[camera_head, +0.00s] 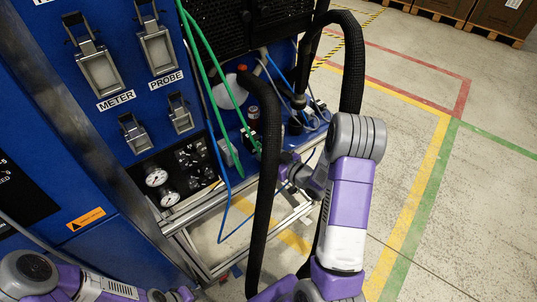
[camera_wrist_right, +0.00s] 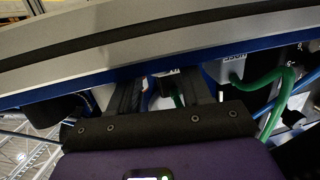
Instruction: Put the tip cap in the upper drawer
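I cannot make out the tip cap or the upper drawer in either view. My right arm reaches up and then in toward the lower shelf of the blue machine; its gripper is mostly hidden behind a black hose in the head view. In the right wrist view my right gripper (camera_wrist_right: 163,95) has its two dark fingers apart, with a pale thing and a green hose seen beyond the gap. The fingertips lie close under a silver and blue edge and are partly hidden. My left arm is low at the left; its gripper end (camera_head: 177,295) is cut by the bottom edge.
The blue machine carries METER and PROBE holders (camera_head: 158,50), gauges (camera_head: 157,177) and an aluminium frame (camera_head: 210,260). A thick black hose (camera_head: 268,180) and green hoses (camera_head: 208,50) hang by the shelf. A silver rail (camera_wrist_right: 150,40) crosses the wrist view. Open floor lies right.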

